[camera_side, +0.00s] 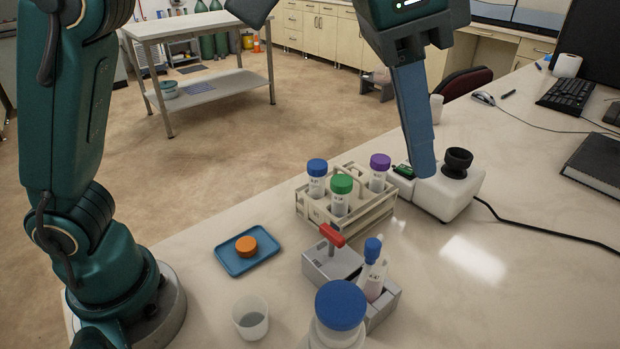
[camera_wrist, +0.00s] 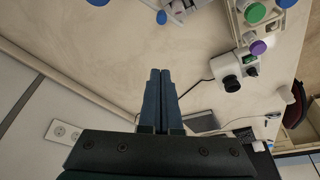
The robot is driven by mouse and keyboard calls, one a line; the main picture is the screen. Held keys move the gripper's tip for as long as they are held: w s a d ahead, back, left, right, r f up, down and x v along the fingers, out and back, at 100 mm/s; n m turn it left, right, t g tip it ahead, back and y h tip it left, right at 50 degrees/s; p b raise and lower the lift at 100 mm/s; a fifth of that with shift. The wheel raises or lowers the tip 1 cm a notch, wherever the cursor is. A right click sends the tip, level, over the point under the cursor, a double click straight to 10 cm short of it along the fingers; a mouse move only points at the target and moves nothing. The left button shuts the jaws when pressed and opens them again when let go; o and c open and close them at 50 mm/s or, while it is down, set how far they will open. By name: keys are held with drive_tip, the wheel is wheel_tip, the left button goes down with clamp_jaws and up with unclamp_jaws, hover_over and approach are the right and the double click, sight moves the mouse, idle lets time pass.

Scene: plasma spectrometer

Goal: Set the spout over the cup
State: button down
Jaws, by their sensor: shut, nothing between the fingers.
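A small translucent cup (camera_side: 250,318) stands at the front of the bench, below the blue tray. I cannot single out a spout. A large bottle with a blue cap (camera_side: 341,305) stands at the bottom edge, partly cut off. Beside it is a grey block (camera_side: 330,263) with a red handle (camera_side: 332,235) and an upright blue-capped tube (camera_side: 373,265). My gripper (camera_side: 424,172) is shut and empty, pointing down near the white device, well apart from the cup. In the wrist view, its fingers (camera_wrist: 160,72) are together over bare bench. The cup is not seen there.
A rack (camera_side: 345,215) holds tubes with blue, green and purple caps. Behind it is a white device (camera_side: 447,195) with a black cup-shaped top and a cable. A blue tray (camera_side: 237,266) holds an orange cap (camera_side: 246,246).

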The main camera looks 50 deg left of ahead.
wheel_tip(320, 180, down, 10)
drive_tip(key=shift+s+a+r, duration=0.15)
drive_tip(key=shift+s+r, duration=0.05)
drive_tip(key=shift+s, duration=0.15)
idle(0.5)
drive_tip(key=shift+s+a+n+y, duration=0.15)
drive_tip(key=shift+a+n+y, duration=0.15)
drive_tip(key=shift+a+n, duration=0.2)
idle(0.5)
drive_tip(key=s+a+n+y, duration=0.3)
drive_tip(key=s+a+n, duration=0.3)
drive_tip(key=s+n, duration=0.3)
drive_tip(key=shift+s+n, duration=0.3)
drive_tip(key=shift+n, duration=0.1)
idle(0.4)
drive_tip(key=shift+s+a, duration=0.1)
idle(0.7)
